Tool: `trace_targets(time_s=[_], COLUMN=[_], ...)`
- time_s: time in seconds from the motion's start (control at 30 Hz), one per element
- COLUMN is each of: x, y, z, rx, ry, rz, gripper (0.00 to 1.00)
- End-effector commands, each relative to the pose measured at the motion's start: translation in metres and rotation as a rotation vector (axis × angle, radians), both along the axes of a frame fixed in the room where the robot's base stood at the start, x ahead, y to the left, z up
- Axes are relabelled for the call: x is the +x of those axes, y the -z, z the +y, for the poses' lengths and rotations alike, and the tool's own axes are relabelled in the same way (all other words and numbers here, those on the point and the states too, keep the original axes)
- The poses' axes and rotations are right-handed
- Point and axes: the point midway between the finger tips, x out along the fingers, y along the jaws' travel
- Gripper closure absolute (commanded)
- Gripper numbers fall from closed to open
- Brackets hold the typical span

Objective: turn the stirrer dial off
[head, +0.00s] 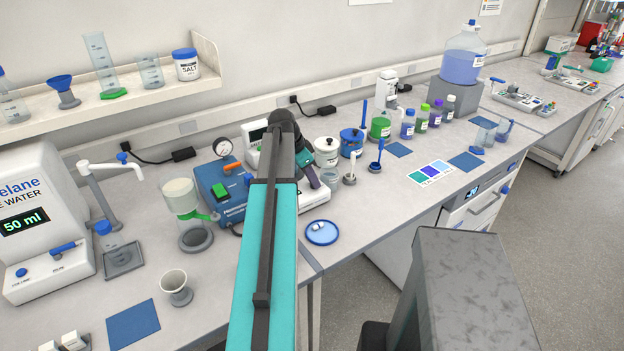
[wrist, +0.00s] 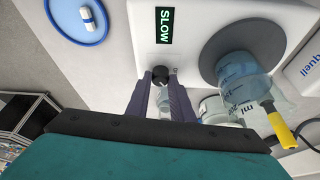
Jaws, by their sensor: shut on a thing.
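The stirrer (wrist: 205,15) is a white box in the wrist view, with a lit display (wrist: 164,25) reading SLOW in green. My gripper (wrist: 161,79) is shut on the dial, one dark finger on each side. A round grey plate (wrist: 210,62) on the stirrer carries a clear beaker (wrist: 240,75) of blue liquid. In the head view my arm covers most of the stirrer, and the dial is hidden; part of my gripper (head: 309,172) shows beside the arm.
A blue dish (head: 322,232) holding a small white item lies near the bench front. A white-lidded jar (head: 327,152) and a blue pot (head: 351,142) stand close behind the gripper. A blue pump box (head: 220,190) is left of my arm.

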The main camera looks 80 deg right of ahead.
Motion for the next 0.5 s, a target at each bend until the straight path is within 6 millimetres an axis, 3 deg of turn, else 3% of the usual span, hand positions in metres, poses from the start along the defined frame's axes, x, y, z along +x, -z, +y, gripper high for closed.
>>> trace_targets(time_s=[0.5], x=[-0.0029], y=[0.0005], z=[0.003], rx=[-0.003], ry=[-0.385], rz=[-0.001], gripper=[1.0])
